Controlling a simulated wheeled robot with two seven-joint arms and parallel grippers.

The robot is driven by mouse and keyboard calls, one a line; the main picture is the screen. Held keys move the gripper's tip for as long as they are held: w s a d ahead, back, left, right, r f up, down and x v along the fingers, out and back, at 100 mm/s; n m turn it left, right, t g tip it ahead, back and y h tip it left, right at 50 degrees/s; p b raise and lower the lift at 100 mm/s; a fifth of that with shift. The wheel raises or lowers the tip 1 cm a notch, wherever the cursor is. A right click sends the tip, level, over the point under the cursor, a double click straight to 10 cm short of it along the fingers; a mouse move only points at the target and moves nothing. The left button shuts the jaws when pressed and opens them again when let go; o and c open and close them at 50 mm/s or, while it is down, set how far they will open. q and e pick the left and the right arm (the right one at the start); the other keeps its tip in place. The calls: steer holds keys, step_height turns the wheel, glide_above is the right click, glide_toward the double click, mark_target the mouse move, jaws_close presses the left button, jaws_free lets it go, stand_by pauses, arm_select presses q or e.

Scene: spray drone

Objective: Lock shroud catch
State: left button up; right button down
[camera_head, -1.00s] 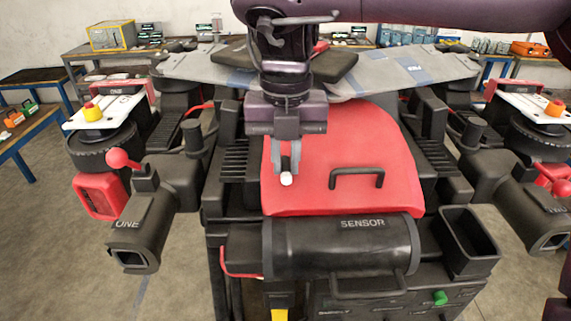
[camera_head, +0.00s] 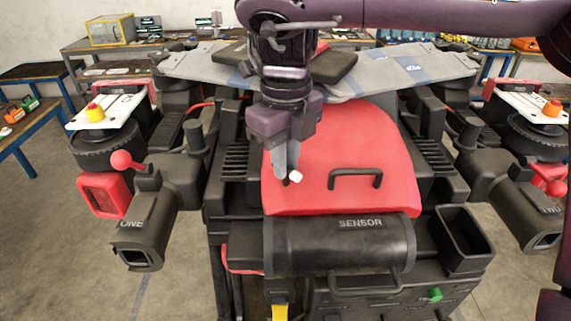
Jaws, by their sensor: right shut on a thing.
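The red shroud (camera_head: 345,140) lies closed over the middle of the drone, with a black handle (camera_head: 355,178) on top. A small white-tipped catch (camera_head: 296,177) sits at the shroud's left front part. My right gripper (camera_head: 287,176) points down from above and is shut on the catch; its fingers hide most of it. The gripper is turned at an angle to the shroud. My left gripper is not in view.
A black cylinder marked SENSOR (camera_head: 340,245) lies in front of the shroud. Nozzle units marked ONE (camera_head: 145,225) and TWO (camera_head: 525,205) flank it. An open black box (camera_head: 466,240) stands at right front. Grey folded panels (camera_head: 400,68) lie behind the shroud.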

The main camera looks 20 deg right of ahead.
steer(key=shift+n, duration=0.6)
steer(key=n, duration=0.3)
steer(key=shift+n, duration=0.3)
steer(key=n, duration=0.4)
steer(key=c, duration=1.3)
jaws_free()
